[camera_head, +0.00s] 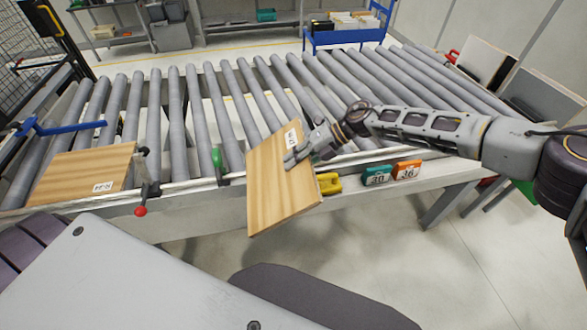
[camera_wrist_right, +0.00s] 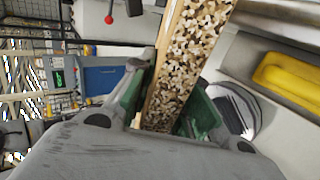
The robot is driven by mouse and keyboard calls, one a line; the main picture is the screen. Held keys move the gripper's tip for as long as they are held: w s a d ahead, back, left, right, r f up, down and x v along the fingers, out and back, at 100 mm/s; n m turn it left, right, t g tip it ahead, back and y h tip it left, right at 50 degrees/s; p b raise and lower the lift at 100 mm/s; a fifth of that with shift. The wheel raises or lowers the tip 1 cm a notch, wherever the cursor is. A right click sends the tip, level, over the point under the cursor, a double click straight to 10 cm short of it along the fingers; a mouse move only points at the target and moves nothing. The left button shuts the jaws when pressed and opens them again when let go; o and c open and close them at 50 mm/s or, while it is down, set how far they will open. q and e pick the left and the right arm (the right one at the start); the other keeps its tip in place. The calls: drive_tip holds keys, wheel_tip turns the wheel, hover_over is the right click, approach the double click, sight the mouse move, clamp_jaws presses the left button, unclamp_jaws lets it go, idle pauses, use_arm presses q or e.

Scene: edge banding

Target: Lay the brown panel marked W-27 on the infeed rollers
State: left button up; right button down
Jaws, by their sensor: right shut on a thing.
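A brown wood-grain panel (camera_head: 270,185) is tilted at the front edge of the roller conveyor, in the middle of the head view. Its white label (camera_head: 291,138) is too small to read surely. My right gripper (camera_head: 292,160) is shut on the panel's right edge. In the right wrist view the panel's speckled edge (camera_wrist_right: 188,65) sits between the green-padded fingers. The infeed rollers (camera_head: 235,110) run across behind the panel. A second brown panel (camera_head: 75,172) with a white label lies flat on the rollers at the left. My left gripper is not in view.
A lever with a red knob (camera_head: 141,210) and a green handle (camera_head: 217,160) stand along the front rail. A yellow piece (camera_head: 329,184), a teal number block (camera_head: 377,176) and an orange one (camera_head: 407,170) sit right of the held panel. A blue bar (camera_head: 65,128) crosses the left rollers.

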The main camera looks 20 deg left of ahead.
drive_tip(key=shift+w+r+m+t, duration=0.4)
drive_tip(key=shift+w+r+m, duration=0.05)
drive_tip(key=shift+w+m, duration=0.15)
drive_tip(key=shift+w+d+r+m+t+y, duration=0.15)
drive_tip(key=shift+w+m+t+y, duration=0.2)
drive_tip(key=shift+w+m+t, duration=0.25)
drive_tip(key=shift+w+d+r+m+t+y, duration=0.15)
drive_tip(key=shift+w+m+t+y, duration=0.2)
drive_tip(key=shift+w+m+t, duration=0.2)
drive_tip(key=shift+w+d+m+t, duration=0.2)
drive_tip(key=shift+w+m+t, duration=0.45)
drive_tip(key=shift+w+m, duration=0.25)
drive_tip(key=w+d+f+m+t+h, duration=0.3)
drive_tip(key=w+d+m+t, duration=0.8)
drive_tip(key=shift+f+m+t, duration=0.25)
drive_tip(key=shift+m+t, duration=0.05)
drive_tip(key=shift+m, duration=0.05)
